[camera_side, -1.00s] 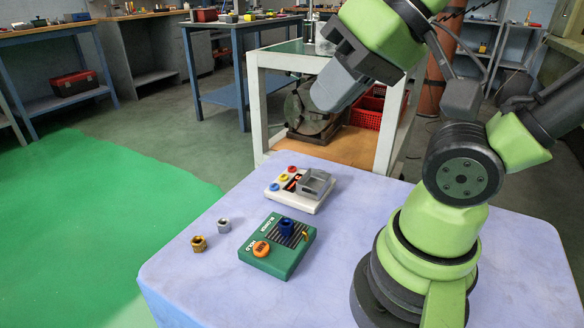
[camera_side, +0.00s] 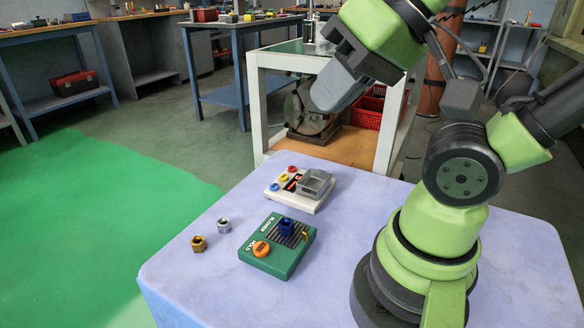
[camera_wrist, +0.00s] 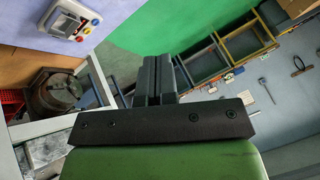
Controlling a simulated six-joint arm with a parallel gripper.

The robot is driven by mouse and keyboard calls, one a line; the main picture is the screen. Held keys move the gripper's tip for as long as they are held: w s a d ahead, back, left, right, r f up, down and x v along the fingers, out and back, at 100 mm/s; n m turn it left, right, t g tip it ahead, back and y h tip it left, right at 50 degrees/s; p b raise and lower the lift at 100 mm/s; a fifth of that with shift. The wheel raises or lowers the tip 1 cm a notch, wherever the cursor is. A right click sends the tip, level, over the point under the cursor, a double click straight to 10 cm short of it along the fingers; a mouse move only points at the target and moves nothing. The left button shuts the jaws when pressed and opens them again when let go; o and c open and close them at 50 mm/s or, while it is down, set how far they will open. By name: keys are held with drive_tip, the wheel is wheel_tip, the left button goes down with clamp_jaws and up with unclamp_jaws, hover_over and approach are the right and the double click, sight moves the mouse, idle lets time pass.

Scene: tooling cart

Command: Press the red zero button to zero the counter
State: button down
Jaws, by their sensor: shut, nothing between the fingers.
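The counter is a white box (camera_side: 306,204) on the lavender table top, with a grey open-topped tray (camera_side: 314,183) on its right part. Along its left side sit a red button (camera_side: 291,169), a yellow button (camera_side: 284,177) and a blue button (camera_side: 274,187). My gripper (camera_side: 325,100) is shut and empty, in the air well above the table and apart from the box. Its two fingers (camera_wrist: 152,62) lie together in the wrist view.
A green box (camera_side: 283,262) with an orange button (camera_side: 261,249) and a blue nut (camera_side: 286,226) sits in front of the counter. A silver nut (camera_side: 223,225) and a brass nut (camera_side: 198,243) lie to its left. A white-framed cart (camera_side: 257,110) stands behind the table.

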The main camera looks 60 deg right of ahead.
idle(0.3)
drive_tip(key=w+d+m+g+y, duration=0.1)
drive_tip(key=w+d+m, duration=0.1)
drive_tip(key=w+m, duration=0.45)
drive_tip(key=m+t+h, duration=0.1)
drive_tip(key=m+t, duration=0.2)
drive_tip(key=m, duration=1.1)
hover_over(292, 169)
wheel_tip(292, 169, down, 18)
drive_tip(key=r, duration=0.1)
drive_tip(key=shift+f, duration=0.25)
drive_tip(key=shift+f, duration=4.4)
drive_tip(key=shift+s+f, duration=0.1)
drive_tip(key=shift+f, duration=0.05)
